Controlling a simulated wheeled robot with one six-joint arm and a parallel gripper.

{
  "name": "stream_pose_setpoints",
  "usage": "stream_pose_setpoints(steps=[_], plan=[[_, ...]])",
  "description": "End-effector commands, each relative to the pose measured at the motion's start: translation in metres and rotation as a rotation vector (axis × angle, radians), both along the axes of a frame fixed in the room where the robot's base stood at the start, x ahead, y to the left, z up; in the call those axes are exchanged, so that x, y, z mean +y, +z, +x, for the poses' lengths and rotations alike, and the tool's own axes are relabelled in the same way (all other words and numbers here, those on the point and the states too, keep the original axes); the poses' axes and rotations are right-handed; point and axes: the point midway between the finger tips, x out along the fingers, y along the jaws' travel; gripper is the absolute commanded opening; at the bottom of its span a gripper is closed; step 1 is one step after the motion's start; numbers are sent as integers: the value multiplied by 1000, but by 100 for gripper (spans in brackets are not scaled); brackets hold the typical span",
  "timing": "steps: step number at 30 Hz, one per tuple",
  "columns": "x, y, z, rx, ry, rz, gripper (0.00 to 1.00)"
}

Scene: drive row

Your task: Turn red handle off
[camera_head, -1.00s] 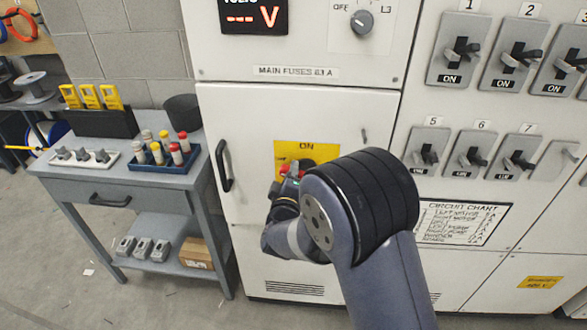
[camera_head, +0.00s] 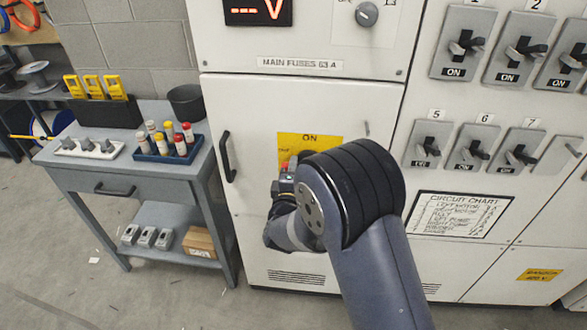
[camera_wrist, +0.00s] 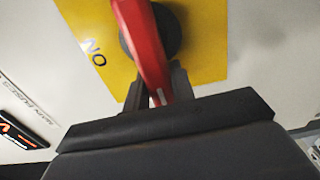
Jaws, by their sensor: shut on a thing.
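The red handle (camera_wrist: 146,48) runs down the middle of the wrist view, in front of a round dark hub on a yellow plate (camera_wrist: 95,30). The plate's ON lettering appears turned over there, and the plate is tilted relative to my gripper. My gripper (camera_wrist: 158,88) is shut on the red handle, one dark finger on each side. In the head view, a small bit of red handle (camera_head: 291,164) shows beside my gripper (camera_head: 286,178). My arm hides most of the yellow plate (camera_head: 292,143), but its ON label shows at the top.
The plate is on a white cabinet door with a black pull handle (camera_head: 229,157). Rows of numbered switches (camera_head: 468,43) are to the right, above a circuit chart (camera_head: 457,216). A grey bench (camera_head: 140,178) with a blue tray (camera_head: 168,148) stands at left.

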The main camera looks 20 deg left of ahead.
Motion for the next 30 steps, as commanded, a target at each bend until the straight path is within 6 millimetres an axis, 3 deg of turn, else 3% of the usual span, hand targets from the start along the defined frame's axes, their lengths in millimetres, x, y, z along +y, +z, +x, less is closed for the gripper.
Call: stream_pose_setpoints(steps=[5, 6, 14, 23, 30], plan=[[0, -1, 0, 1, 2, -6, 0], [0, -1, 0, 0, 2, -7, 24], [0, -1, 0, 0, 1, -4, 45], [0, -1, -4, 0, 2, -3, 45], [-8, -2, -39, 0, 4, -4, 45]])
